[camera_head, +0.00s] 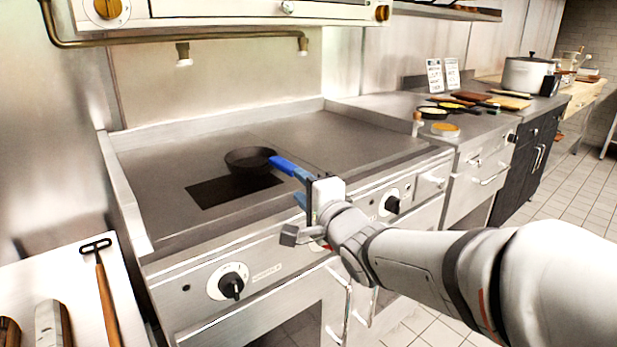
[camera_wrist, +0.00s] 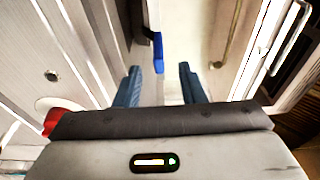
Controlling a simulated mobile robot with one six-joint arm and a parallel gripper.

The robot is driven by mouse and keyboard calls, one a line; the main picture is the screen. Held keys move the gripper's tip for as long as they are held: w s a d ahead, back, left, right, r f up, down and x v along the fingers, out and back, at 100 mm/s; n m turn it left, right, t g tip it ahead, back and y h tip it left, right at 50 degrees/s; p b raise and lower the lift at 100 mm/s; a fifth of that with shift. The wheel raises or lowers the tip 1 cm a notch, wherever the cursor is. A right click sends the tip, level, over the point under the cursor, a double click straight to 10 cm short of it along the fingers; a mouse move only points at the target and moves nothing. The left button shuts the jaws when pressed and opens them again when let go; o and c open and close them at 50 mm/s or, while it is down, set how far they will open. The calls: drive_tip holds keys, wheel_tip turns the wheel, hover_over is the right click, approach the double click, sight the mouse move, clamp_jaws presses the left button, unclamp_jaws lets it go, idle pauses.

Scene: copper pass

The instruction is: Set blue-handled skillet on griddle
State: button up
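The skillet (camera_head: 250,160) is black with a bright blue handle (camera_head: 283,165) and sits on the grey griddle (camera_head: 330,135), at the back edge of a dark rectangular patch (camera_head: 215,191). Its handle points right and towards the griddle's front. My gripper (camera_head: 301,187) is at the handle's end, above the front of the griddle. In the wrist view my gripper's two blue fingers (camera_wrist: 160,72) are apart. The end of the blue handle (camera_wrist: 158,55) shows between the fingertips, with a gap on each side. Only a dark sliver of the pan shows there.
A white side surface with a wooden-handled tool (camera_head: 107,300) is at lower left. A counter at right holds several small pans, boards and a large pot (camera_head: 527,75). The griddle's right half is clear.

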drive_tip(key=s+d+f+n+g+h, duration=0.2)
drive_tip(key=d+f+g+h, duration=0.15)
drive_tip(key=d+f, duration=0.25)
drive_tip(key=s+d+f+n+g+h, duration=0.2)
drive_tip(key=s+d+f+n+h, duration=0.15)
drive_tip(key=d+f, duration=0.3)
drive_tip(key=s+d+f+n+g, duration=0.1)
drive_tip(key=s+f+n+g, duration=0.2)
drive_tip(key=s, duration=0.4)
drive_tip(key=s+d+f+n+g+h, duration=0.1)
drive_tip(key=s+d+f+n+g, duration=0.1)
drive_tip(key=s+f+n+g, duration=0.2)
drive_tip(key=s+g, duration=0.2)
drive_tip(key=s, duration=0.2)
drive_tip(key=shift+s+f, duration=0.3)
drive_tip(key=shift+f, duration=0.05)
